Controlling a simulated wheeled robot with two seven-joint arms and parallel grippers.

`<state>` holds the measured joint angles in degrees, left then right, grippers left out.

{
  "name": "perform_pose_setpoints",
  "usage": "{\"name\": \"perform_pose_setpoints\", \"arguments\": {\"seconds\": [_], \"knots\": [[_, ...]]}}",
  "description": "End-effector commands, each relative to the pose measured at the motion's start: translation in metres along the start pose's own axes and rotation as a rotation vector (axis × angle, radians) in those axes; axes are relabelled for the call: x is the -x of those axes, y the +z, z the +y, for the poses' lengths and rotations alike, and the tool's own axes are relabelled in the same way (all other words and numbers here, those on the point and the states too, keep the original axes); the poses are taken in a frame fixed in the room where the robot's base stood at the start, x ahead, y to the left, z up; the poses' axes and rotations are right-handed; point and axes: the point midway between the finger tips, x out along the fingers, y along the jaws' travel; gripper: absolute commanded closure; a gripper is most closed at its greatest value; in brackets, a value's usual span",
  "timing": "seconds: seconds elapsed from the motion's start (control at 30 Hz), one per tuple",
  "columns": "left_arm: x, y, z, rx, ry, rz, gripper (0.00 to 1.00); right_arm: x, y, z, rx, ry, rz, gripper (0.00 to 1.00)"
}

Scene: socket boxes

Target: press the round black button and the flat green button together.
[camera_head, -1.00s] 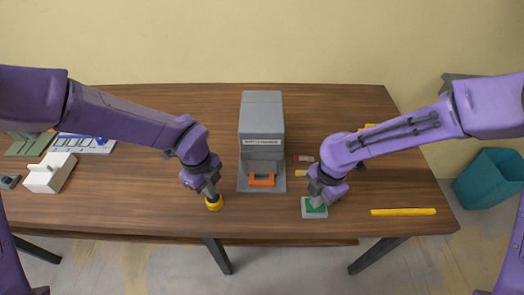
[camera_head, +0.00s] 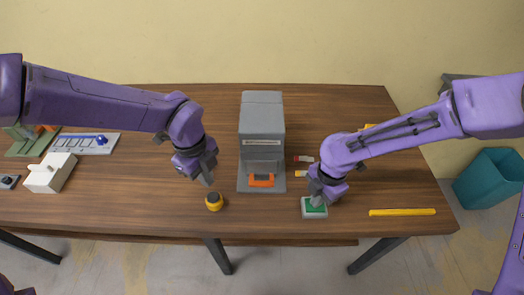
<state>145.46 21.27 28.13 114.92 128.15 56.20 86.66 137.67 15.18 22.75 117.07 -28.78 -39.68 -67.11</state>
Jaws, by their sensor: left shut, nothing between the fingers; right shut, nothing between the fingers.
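The round black button (camera_head: 214,199) sits in a yellow housing near the table's front edge, left of the grey machine. My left gripper (camera_head: 208,181) is shut and empty, above and just behind this button, apart from it. The flat green button (camera_head: 314,207) lies in a pale square base to the right of the machine. My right gripper (camera_head: 316,202) is shut and empty, with its tips down at the green button. They seem to touch it, and they hide part of its top.
A grey machine (camera_head: 262,120) with an orange part (camera_head: 261,181) stands between the two buttons. A yellow bar (camera_head: 402,212) lies at the right. A white box (camera_head: 50,173) and a slotted panel (camera_head: 85,143) are at the left. A teal bin (camera_head: 490,178) stands beyond the table.

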Motion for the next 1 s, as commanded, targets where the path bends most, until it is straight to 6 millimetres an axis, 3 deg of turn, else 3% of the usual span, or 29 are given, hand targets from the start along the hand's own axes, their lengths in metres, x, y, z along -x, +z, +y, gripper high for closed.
{"name": "perform_pose_setpoints", "arguments": {"seconds": [0.77,1.0], "knots": [[0.077,-0.008,0.0,0.0,0.0,0.0,1.0,0.068,-0.007,0.0,0.0,-0.001,0.0,1.0],[0.078,-0.008,0.0,0.0,0.0,0.0,1.0,0.068,-0.007,0.0,0.0,0.0,0.0,1.0]]}}
